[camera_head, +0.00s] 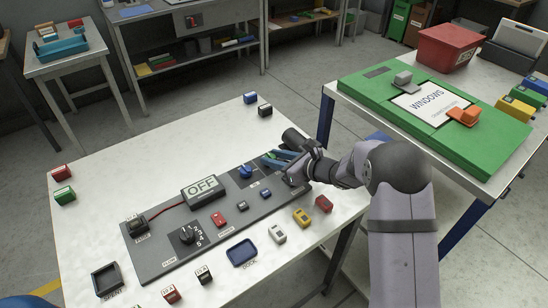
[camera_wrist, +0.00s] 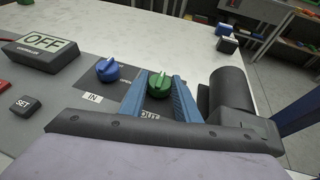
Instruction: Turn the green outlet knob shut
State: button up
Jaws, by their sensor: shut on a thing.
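The green outlet knob (camera_wrist: 159,86) sits on the grey panel (camera_wrist: 75,112), between the two blue fingers of my gripper (camera_wrist: 159,92) in the wrist view. My gripper is shut on the knob, one finger on each side of it. In the head view my gripper (camera_head: 279,158) reaches the panel's right end from the right, and the fingers and wrist hide the knob. A blue knob (camera_wrist: 108,70) with an IN label stands just left of the gripper; it also shows in the head view (camera_head: 246,171). The label near the green knob is partly covered by a finger.
The panel also carries an OFF display (camera_head: 202,190), a black numbered dial (camera_head: 186,235) and a red button (camera_head: 218,219). A blue tray (camera_head: 242,253) and several small coloured blocks lie on the white table. A green board (camera_head: 425,110) lies on the right table.

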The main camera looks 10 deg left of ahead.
jog(key=shift+r, duration=0.1)
jog(key=o, duration=1)
jog(key=shift+o, duration=0.2)
jog(key=shift+b+v, duration=0.75)
jog(key=shift+v, duration=2.9)
